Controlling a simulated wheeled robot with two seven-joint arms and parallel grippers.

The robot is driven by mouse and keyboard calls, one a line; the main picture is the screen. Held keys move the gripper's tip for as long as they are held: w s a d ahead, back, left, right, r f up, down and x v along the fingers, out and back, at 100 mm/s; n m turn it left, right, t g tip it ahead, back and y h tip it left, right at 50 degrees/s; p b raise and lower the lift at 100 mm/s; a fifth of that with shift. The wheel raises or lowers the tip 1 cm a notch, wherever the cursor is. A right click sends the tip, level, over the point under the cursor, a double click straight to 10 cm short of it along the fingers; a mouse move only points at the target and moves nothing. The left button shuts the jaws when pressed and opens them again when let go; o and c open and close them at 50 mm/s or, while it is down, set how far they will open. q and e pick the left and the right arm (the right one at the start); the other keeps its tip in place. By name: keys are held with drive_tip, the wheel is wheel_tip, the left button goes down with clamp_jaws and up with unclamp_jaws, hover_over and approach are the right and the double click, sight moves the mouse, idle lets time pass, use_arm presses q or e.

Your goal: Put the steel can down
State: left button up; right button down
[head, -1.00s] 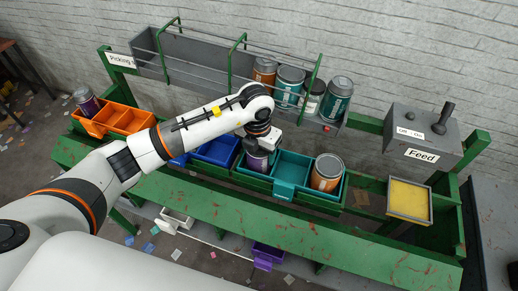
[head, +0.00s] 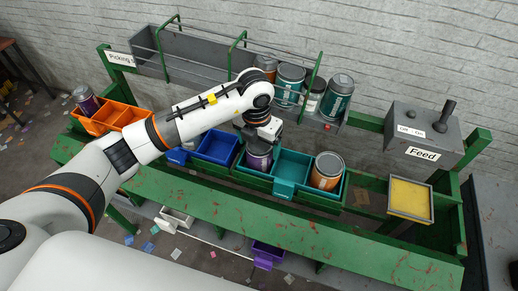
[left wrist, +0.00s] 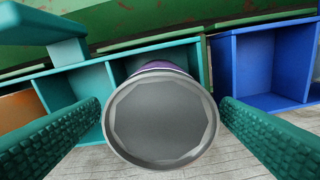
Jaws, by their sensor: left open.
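A steel can (head: 259,156) with a purple label stands in the left compartment of the teal bin (head: 292,170). In the left wrist view its round grey lid (left wrist: 161,120) faces the camera, with a strip of purple below the rim. My left gripper (head: 262,138) is over the can. Part of the can is hidden by the gripper in the head view. My right gripper is not in view.
An orange can (head: 327,171) stands in the teal bin's right part. A blue bin (head: 215,148) is to the left, and an orange bin (head: 118,117) with another purple can (head: 86,98) is farther left. Several cans stand in the rear rack. The Feed box (head: 420,135) is at right.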

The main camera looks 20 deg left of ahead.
use_arm(q)
drive_tip(key=r, duration=0.3)
drive_tip(key=r+b, duration=0.1)
drive_tip(key=r, duration=0.5)
drive_tip(key=shift+s, duration=0.35)
